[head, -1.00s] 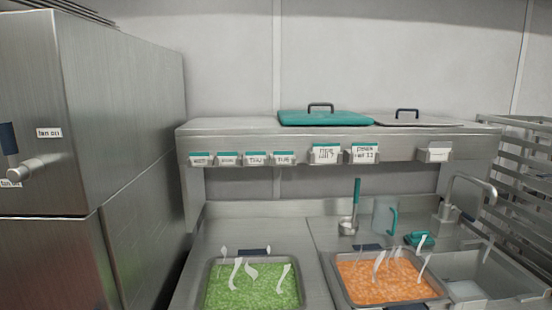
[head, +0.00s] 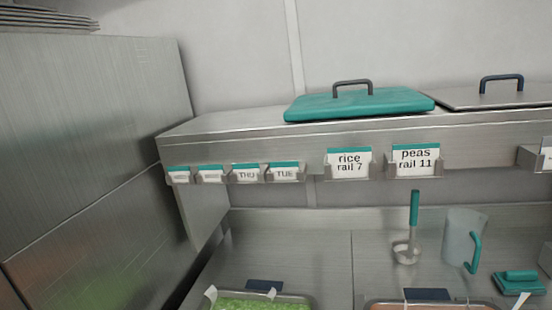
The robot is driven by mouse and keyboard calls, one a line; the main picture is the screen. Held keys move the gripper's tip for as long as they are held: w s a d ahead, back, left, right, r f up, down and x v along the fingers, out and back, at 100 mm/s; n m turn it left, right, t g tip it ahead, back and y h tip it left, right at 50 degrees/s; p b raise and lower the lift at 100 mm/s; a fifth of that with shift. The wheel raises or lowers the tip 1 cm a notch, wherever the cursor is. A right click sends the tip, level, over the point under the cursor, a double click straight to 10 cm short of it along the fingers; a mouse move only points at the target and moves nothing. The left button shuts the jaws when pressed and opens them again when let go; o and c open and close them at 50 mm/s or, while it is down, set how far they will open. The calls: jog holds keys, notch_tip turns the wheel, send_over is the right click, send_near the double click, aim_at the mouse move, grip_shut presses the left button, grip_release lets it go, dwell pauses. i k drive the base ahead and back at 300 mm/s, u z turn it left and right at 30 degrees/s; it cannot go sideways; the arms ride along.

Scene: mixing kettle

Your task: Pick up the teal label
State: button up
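Several white labels with teal top edges stand in metal holders along the front of the steel shelf. From left are two small labels with unclear print (head: 179,176) and (head: 211,175), a "THU" label (head: 247,175) and a "TUE" label (head: 285,173). Right of these are two larger labels, "rice rail 7" (head: 349,163) and "peas rail 11" (head: 416,161). I cannot tell which one is meant by the teal label. My gripper does not show in the head view.
A teal lid (head: 360,103) and a grey lid (head: 490,96) lie on the shelf (head: 230,131). Below are a teal-handled ladle (head: 414,208), a clear jug (head: 459,237), a teal brush-like item (head: 518,282) and green (head: 260,305) and orange food pans. A steel cabinet (head: 90,130) bounds the left.

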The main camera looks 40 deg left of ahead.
aim_at(247, 171)
jog(key=u, duration=0.4)
jog(key=i, duration=0.95)
jog(key=u, duration=0.75)
